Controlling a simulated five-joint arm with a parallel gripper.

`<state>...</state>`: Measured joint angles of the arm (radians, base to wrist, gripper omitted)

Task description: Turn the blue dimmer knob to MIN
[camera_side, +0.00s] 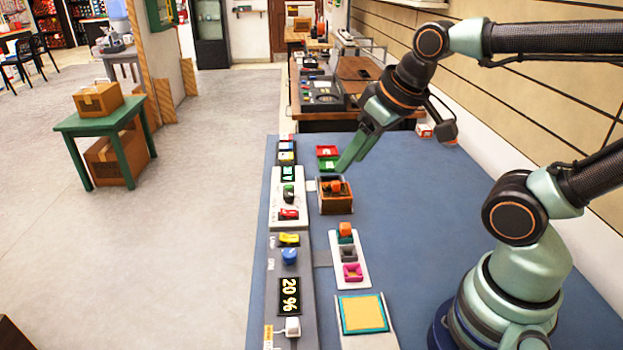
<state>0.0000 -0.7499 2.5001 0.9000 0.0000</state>
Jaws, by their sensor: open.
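The blue dimmer knob (289,256) sits on a long grey panel (300,268) along the left edge of the blue table. Its pointer and the MIN mark are too small to make out. A yellow switch (289,239) lies just beyond the knob. My gripper (348,163) is open and empty, angled down above the far part of the table. It is well beyond the knob, to its right, and touches nothing that I can see.
A brown box (336,206) holding an orange block stands below my gripper. A white tray (360,250) and yellow pad (362,314) lie right of the knob.

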